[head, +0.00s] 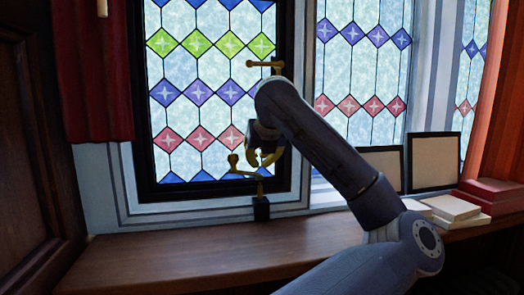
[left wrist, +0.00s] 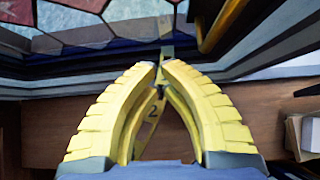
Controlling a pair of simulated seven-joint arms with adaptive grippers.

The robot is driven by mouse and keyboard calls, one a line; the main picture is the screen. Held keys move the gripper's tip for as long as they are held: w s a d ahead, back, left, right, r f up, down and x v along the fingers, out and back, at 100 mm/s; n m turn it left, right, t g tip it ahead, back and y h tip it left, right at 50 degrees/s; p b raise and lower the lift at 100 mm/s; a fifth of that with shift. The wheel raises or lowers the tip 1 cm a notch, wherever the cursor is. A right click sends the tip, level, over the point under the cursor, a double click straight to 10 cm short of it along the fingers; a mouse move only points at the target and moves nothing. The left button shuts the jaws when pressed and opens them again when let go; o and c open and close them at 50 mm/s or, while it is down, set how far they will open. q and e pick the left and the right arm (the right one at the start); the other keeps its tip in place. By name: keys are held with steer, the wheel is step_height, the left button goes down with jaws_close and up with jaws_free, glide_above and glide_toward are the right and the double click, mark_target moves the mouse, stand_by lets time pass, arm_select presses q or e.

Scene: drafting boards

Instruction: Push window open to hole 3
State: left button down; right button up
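The window (head: 215,62) is a leaded stained-glass pane in a black frame. A brass window stay (head: 244,172) with a knobbed end is at its lower edge, above a small dark block (head: 261,209) on the sill. My left gripper (head: 262,157) is at the stay. In the left wrist view its yellow fingers (left wrist: 161,68) come together at the tips around the narrow stay bar. A number 2 shows on the bar (left wrist: 152,112) between the fingers. Hole 3 cannot be made out. My right gripper is not in view.
A brass handle (head: 265,64) is higher on the frame. The wooden sill (head: 150,262) is clear at the left. Dark-framed boards (head: 434,163), pale blocks (head: 452,207) and red books (head: 490,193) stand at the right. A red curtain (head: 92,75) hangs at the left.

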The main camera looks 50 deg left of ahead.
mark_target(257, 159)
arm_select(q)
steer(key=a, duration=0.1)
steer(key=w+a, duration=0.1)
steer(key=a+f, duration=0.1)
steer(key=shift+w, duration=0.25)
steer(key=shift+w+a, duration=0.45)
steer(key=shift+a, duration=0.25)
